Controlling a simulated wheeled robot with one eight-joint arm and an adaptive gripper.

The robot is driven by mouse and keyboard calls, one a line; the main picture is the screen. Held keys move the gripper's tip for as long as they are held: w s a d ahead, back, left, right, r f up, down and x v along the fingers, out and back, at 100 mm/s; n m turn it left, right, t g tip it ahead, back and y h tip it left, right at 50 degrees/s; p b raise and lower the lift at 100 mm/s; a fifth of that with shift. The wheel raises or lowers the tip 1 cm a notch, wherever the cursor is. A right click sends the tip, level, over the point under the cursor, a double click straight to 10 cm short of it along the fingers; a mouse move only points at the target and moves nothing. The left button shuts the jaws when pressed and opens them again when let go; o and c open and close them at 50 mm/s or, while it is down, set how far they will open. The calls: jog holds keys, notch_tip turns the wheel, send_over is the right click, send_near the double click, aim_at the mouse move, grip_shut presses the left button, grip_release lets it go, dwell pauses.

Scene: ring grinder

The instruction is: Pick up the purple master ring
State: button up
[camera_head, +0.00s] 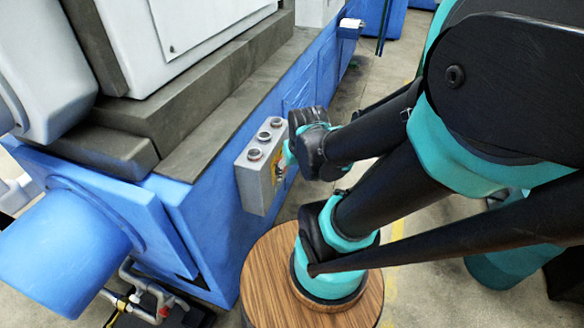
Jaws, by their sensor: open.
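The purple master ring does not show in this view. My black and teal arm comes in from the upper right and covers much of the right side. Its lower teal part is in front of a round wooden top (265,285) and hides part of it. I cannot make out gripper jaws; whatever lies behind or under the arm there is hidden.
A large blue and grey machine (215,215) fills the left side. A grey control box with several round buttons (250,195) juts from it, close to my arm in the picture. A blue cylinder (60,245) and pipes (150,295) are at lower left. Concrete floor (385,85) shows behind.

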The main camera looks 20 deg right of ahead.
jog(key=w+a+r+m+g, duration=0.2)
jog(key=w+r+m, duration=0.7)
jog(key=w+m, duration=0.3)
notch_tip(320, 180, up, 7)
jog(key=m+g, duration=0.2)
jog(key=m, duration=1)
send_over(264, 132)
jog(key=s, duration=0.2)
jog(key=f, duration=1)
jog(key=shift+w+a+f, duration=0.15)
jog(key=shift+a+f, duration=0.15)
jog(key=shift+a, duration=0.05)
jog(key=shift+d+f, duration=0.15)
jog(key=shift+f, duration=3)
jog(key=c, duration=1.4)
jog(key=shift+r, duration=0.15)
jog(key=shift+c, duration=0.2)
